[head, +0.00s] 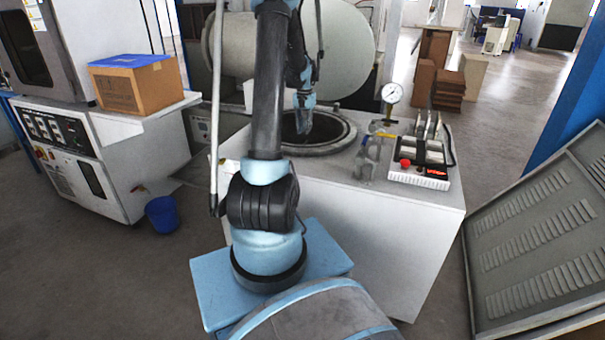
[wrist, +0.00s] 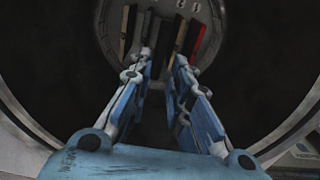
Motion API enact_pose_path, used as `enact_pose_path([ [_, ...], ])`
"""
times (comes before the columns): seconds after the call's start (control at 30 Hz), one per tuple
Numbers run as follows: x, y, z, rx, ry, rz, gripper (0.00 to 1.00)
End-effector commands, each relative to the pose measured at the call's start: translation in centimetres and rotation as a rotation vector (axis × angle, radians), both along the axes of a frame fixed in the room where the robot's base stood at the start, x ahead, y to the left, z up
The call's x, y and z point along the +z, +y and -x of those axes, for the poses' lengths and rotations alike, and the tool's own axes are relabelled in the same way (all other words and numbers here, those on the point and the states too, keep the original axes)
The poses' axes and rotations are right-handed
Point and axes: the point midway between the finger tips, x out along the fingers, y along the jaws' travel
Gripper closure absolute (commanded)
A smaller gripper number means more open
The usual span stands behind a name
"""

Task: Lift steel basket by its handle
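The steel basket (wrist: 208,11) is partly visible in the wrist view, down inside the dark round vessel. It looks like a round grey metal part with several upright slats or tiles in it, one reddish. My gripper (wrist: 165,60) points down into the vessel, its blue fingers leaning inward. A gap shows between the fingertips, which overlap the slats in the picture. I cannot make out the handle or whether a finger touches the basket. In the head view my gripper (head: 304,122) is at the round opening (head: 338,147) in the white cabinet; the basket is hidden there.
The vessel's rim surrounds my gripper. On the cabinet top (head: 400,200), right of the opening, stand a pressure gauge (head: 391,94), grey metal fittings (head: 368,158) and a white device with a red knob (head: 418,176). A large pale cylindrical lid (head: 345,45) stands behind the opening.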

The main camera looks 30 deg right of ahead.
Motion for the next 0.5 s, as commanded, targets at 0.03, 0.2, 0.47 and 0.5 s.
enact_pose_path([
  [0.03,-0.9,0.0,0.0,0.000,0.000,0.000,0.82],
  [0.2,-3.9,0.0,0.0,0.000,0.000,0.000,0.82],
  [0.47,-7.4,0.0,0.0,0.001,0.000,0.000,0.82],
  [0.5,-7.7,0.0,0.0,0.001,0.000,0.000,0.82],
])
